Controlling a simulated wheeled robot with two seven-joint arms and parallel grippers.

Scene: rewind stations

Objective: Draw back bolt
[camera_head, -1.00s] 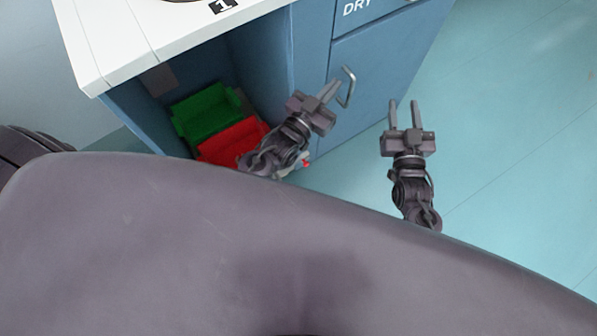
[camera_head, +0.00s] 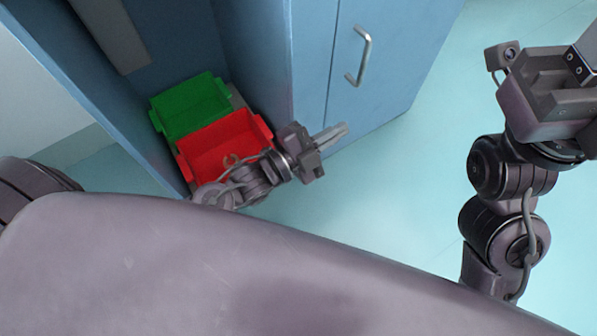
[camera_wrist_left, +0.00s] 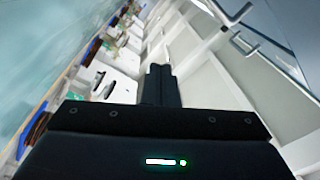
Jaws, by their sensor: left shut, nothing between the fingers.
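No bolt can be made out in either view. My left gripper (camera_head: 343,132) is shut and empty, below the blue cabinet door (camera_head: 385,60) and its metal handle (camera_head: 362,57), apart from both. Its closed dark fingers also show in the left wrist view (camera_wrist_left: 160,78). My right gripper (camera_head: 550,95) is large at the upper right of the head view. Its fingers do not show clearly, so its opening cannot be told.
The open cabinet bay holds a green bin (camera_head: 192,105) and a red bin (camera_head: 222,145), beside my left forearm. Pale floor (camera_head: 400,190) is clear between my arms. The left wrist view shows white counters and cabinets at a steep tilt.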

